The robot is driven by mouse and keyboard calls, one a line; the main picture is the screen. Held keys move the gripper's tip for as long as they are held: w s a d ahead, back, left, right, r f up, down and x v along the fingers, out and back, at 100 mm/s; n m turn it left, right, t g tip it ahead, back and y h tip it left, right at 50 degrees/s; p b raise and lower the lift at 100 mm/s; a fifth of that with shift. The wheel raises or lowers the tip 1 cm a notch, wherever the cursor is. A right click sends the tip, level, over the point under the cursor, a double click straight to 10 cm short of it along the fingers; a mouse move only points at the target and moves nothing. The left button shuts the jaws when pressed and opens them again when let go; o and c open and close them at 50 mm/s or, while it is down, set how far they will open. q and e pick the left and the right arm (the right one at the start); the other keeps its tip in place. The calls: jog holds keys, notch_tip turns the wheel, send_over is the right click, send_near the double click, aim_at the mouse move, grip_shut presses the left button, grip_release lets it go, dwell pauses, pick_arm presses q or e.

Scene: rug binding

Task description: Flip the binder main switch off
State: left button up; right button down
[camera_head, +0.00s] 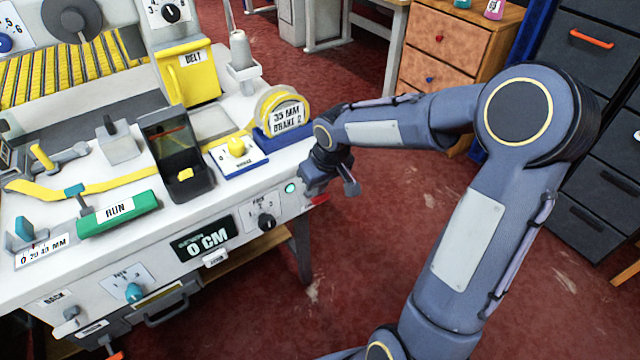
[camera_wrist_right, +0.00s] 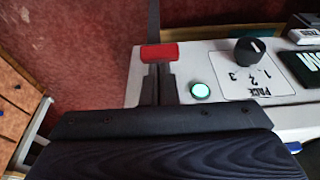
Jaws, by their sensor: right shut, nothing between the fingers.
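A red part that looks like the main switch (camera_head: 319,200) sits at the right end of the binder's front panel, mostly hidden by my gripper. It also shows in the right wrist view as a red block (camera_wrist_right: 160,52) just beyond my fingertips. Its on or off position is not readable. My right gripper (camera_head: 313,188) is shut and empty, its fingers (camera_wrist_right: 159,80) pointing at the red part. I cannot tell whether they touch it. A round green lamp (camera_head: 290,188) glows beside it, and also in the wrist view (camera_wrist_right: 201,91). My left gripper is out of view.
A pace dial with a black knob (camera_head: 266,221) is left of the lamp. A 0 CM display (camera_head: 206,238) is farther left. A yellow tape roll in a blue holder (camera_head: 282,116) stands above the panel. Red floor (camera_head: 400,215) lies open to the right; drawers (camera_head: 448,62) stand behind.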

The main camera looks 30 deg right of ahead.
jog(key=shift+s+f+t+b, duration=0.2)
jog(key=shift+s+t+b, duration=0.1)
jog(key=shift+b, duration=0.25)
jog(key=s+f+t+b, duration=0.3)
jog(key=f+t+b, duration=0.2)
jog(key=b, duration=0.9)
jog(key=shift+s+d+f+t+y+b, duration=0.15)
jog(key=shift+f+t+y+b, duration=0.2)
jog(key=shift+f, duration=0.95)
